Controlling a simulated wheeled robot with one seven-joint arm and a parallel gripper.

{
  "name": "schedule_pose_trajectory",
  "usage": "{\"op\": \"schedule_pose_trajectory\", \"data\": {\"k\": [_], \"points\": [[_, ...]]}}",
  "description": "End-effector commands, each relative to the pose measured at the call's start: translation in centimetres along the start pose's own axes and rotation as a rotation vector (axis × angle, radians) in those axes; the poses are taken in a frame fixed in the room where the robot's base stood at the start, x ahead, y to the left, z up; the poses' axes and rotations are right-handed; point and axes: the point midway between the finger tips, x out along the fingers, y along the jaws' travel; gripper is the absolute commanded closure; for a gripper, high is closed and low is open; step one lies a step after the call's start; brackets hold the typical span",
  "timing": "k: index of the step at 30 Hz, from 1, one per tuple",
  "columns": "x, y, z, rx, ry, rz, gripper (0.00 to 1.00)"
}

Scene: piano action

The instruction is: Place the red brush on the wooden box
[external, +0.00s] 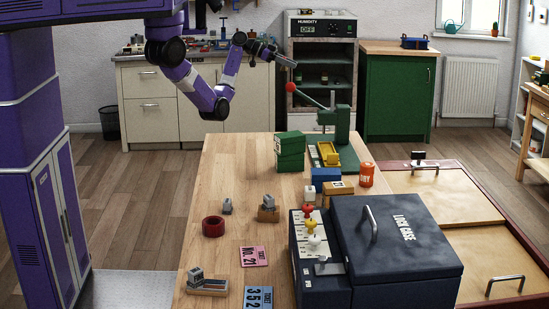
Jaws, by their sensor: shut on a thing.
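My purple arm reaches over the back of the wooden table, and my gripper (286,60) is in the air beyond the table's far edge. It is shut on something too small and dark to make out. I cannot pick out a red brush for certain in this view. A small tan wooden box-like block (339,188) with a dark front stands right of the table's middle, by a blue block (326,175). Another small wooden block (268,215) with a grey piece on it stands left of it. I cannot tell which is the wooden box.
A green lever press (342,125) with a red ball knob (291,87) stands below my gripper. A red ring (213,226) lies left; the table's back left is clear.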

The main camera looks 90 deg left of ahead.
Motion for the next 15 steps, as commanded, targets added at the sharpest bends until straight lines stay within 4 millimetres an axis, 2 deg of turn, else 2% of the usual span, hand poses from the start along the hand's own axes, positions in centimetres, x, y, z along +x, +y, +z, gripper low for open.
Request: {"op": "schedule_pose_trajectory", "data": {"k": [1,6,11,15], "points": [[1.8,1.4,-0.6,0.014,0.000,0.033,1.00],[7.4,6.6,-2.9,0.056,0.001,0.141,1.00],[12.3,12.6,-5.0,0.097,0.001,0.246,1.00],[15.9,18.3,-6.4,0.134,0.000,0.336,1.00]]}}
